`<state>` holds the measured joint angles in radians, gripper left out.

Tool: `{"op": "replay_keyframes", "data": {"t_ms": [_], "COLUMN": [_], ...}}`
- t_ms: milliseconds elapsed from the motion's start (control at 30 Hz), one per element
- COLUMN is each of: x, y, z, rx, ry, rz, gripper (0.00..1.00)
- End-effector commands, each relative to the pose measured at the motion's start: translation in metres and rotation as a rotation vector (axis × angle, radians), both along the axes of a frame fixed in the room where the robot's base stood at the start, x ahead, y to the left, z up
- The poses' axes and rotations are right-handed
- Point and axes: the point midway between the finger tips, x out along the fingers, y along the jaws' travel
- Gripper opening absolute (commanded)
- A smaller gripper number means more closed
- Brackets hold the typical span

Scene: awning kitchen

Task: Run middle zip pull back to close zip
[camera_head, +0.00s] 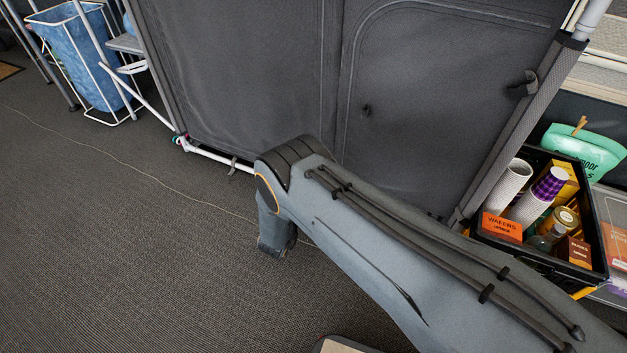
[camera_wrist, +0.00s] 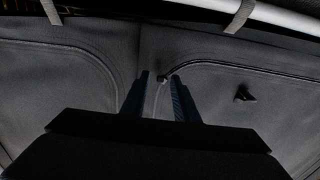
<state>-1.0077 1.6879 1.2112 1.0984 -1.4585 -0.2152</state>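A dark grey fabric panel (camera_head: 440,110) with a curved zip seam fills the upper middle of the head view. In the wrist view, the zip seam (camera_wrist: 210,66) arcs across the panel and ends near my fingertips. My gripper (camera_wrist: 159,78) has two dark fingers standing apart with a gap between them. A small dark piece, seemingly the zip pull (camera_wrist: 163,80), and a thin pale cord (camera_wrist: 157,97) show in that gap. I cannot tell whether they touch a finger. In the head view, my arm hides the fingertips.
A small dark tab (camera_wrist: 243,95) is on the panel to the right; a similar tab (camera_head: 367,110) shows in the head view. A black crate of groceries (camera_head: 590,272) stands at the right. A blue laundry bag (camera_head: 82,62) stands far left.

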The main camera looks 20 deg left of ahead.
Motion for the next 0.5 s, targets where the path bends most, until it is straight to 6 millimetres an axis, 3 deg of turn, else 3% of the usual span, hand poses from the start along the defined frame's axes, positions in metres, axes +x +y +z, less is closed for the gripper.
{"op": "replay_keyframes", "data": {"t_ms": [300, 500], "x": [-0.05, -0.07], "y": [0.005, 0.006], "z": [0.002, 0.001], "rx": [-0.002, -0.001], "ry": [0.0, 0.0], "rz": [0.004, 0.002], "gripper": [0.27, 0.27]}}
